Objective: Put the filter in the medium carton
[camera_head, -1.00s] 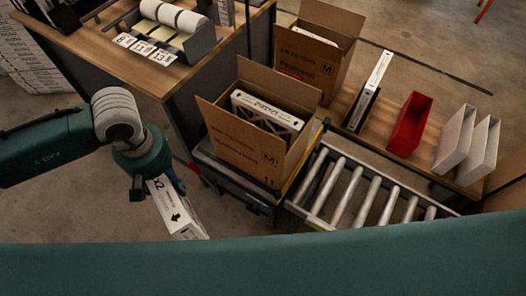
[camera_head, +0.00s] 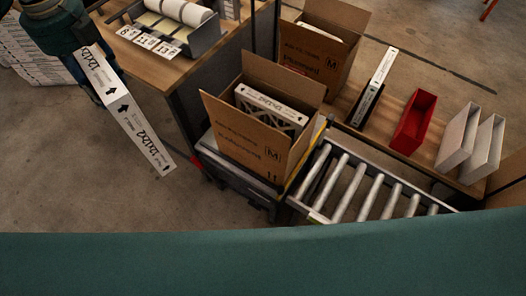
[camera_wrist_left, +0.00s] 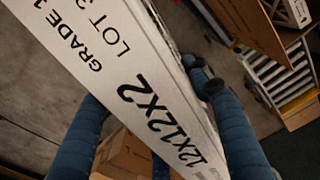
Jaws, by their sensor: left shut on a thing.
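My left gripper (camera_head: 92,82) is at the upper left of the head view, shut on a white filter (camera_head: 128,115). The filter hangs edge-on and tilted in the air, left of the cartons, with "12x12x2" and arrows on its edge. In the left wrist view the filter (camera_wrist_left: 110,60) runs diagonally between the blue fingers (camera_wrist_left: 158,140). The medium carton (camera_head: 240,143), marked M, stands open on the platform at the end of the roller conveyor. A filter (camera_head: 270,105) stands inside it. My right gripper is not in view.
Another open carton (camera_head: 308,62) marked M stands behind. A red bin (camera_head: 412,122), grey holders (camera_head: 458,138) and an upright white filter (camera_head: 384,66) stand on the right bench. A roller conveyor (camera_head: 350,188) lies in front.

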